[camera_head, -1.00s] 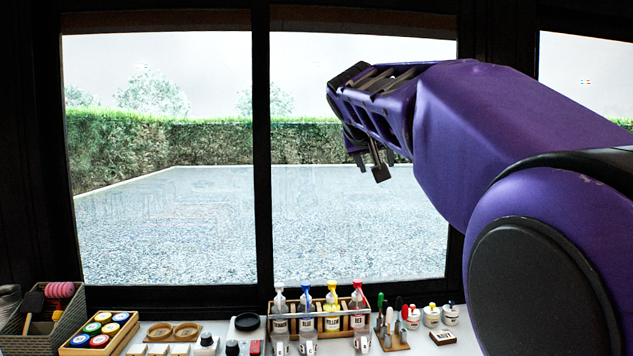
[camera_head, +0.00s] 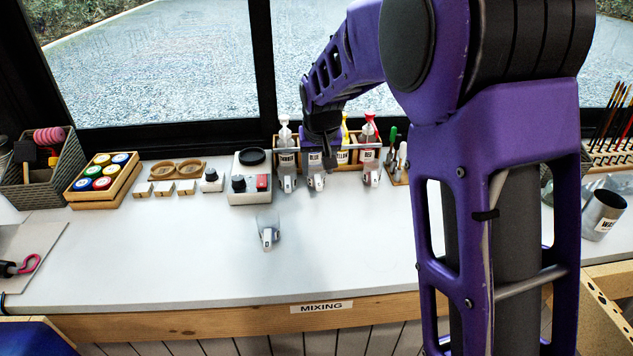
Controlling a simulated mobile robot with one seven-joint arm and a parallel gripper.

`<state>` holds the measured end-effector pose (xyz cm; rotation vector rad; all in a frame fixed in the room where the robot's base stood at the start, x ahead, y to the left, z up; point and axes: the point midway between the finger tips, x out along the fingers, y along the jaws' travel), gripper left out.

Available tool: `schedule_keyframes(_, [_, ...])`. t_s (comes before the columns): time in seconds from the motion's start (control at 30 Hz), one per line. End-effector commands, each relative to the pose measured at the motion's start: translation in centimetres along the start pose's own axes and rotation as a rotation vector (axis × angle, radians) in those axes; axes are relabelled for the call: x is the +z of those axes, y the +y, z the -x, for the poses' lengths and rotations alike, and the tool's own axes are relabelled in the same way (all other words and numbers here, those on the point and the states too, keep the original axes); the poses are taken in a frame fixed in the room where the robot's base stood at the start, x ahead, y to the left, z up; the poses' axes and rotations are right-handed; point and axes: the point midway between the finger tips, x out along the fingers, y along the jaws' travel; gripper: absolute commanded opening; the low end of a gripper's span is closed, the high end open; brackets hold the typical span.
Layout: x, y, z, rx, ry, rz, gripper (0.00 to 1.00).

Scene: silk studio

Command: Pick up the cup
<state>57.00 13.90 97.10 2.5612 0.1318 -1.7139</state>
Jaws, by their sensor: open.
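A small clear cup (camera_head: 268,232) with a white tag stands alone on the white worktop, left of the middle. Other small white-tagged pieces, which look like similar cups (camera_head: 289,183), stand in a row in front of the bottle rack; which one the task means I cannot tell. A grey metal cup (camera_head: 605,214) marked with a partly readable word stands at the far right. My gripper (camera_head: 324,160) is open and points down in front of the bottles. It is behind and right of the lone clear cup; its fingertips are dark and hard to make out.
A wooden bottle rack (camera_head: 372,154) stands at the back by the window. A hotplate-like box (camera_head: 249,188), a tray of colour pots (camera_head: 104,178) and a grey basket (camera_head: 38,172) are to the left. The front middle worktop (camera_head: 170,250) is clear.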

Motion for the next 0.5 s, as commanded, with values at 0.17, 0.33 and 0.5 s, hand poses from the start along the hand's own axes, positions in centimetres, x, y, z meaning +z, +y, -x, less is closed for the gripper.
schedule_keyframes(0.17, [0.0,0.0,-2.4,0.000,0.000,-0.001,0.55])
schedule_keyframes(0.33, [-0.1,0.1,-3.4,0.001,0.000,-0.002,0.55])
schedule_keyframes(0.5, [-0.6,0.5,-6.0,0.001,-0.001,-0.002,0.55])
